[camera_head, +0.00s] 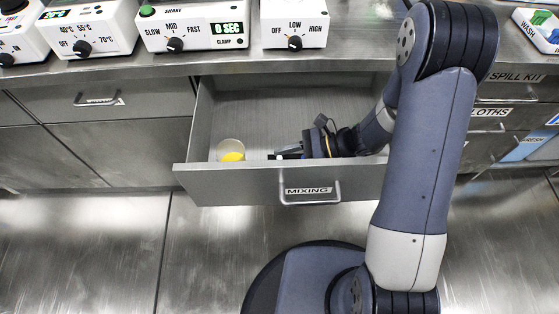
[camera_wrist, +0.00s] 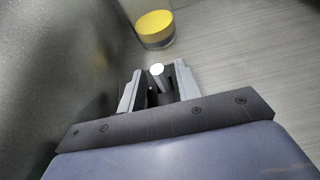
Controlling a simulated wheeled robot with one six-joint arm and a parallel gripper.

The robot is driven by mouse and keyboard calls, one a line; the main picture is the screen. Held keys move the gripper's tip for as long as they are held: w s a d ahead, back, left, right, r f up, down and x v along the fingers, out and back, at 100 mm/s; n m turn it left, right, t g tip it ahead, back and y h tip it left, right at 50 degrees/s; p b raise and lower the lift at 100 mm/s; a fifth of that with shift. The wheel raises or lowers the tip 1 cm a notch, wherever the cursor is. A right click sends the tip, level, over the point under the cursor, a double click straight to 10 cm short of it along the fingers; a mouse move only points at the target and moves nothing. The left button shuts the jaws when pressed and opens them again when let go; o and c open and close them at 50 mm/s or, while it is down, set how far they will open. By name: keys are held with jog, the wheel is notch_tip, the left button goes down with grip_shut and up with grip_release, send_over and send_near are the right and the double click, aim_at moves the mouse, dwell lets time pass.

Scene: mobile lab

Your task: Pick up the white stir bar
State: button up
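The white stir bar (camera_wrist: 157,69) shows in the wrist view as a small pale rod with a round white end. It lies between the two fingers of my gripper (camera_wrist: 158,81). The fingers stand apart on either side of it, and dark parts make any contact hard to see. In the head view my gripper (camera_head: 285,152) is low inside the open drawer, pointing left, with a small white spot at its fingertips.
The open drawer labelled MIXING (camera_head: 240,190) has a front wall close to my gripper. A clear round container with yellow contents (camera_head: 231,151) stands left of my fingertips and also shows in the wrist view (camera_wrist: 155,29). The counter (camera_head: 350,55) with several devices overhangs behind.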

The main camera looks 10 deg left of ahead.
grip_shut()
jog(key=shift+r, duration=0.1)
dwell(0.6)
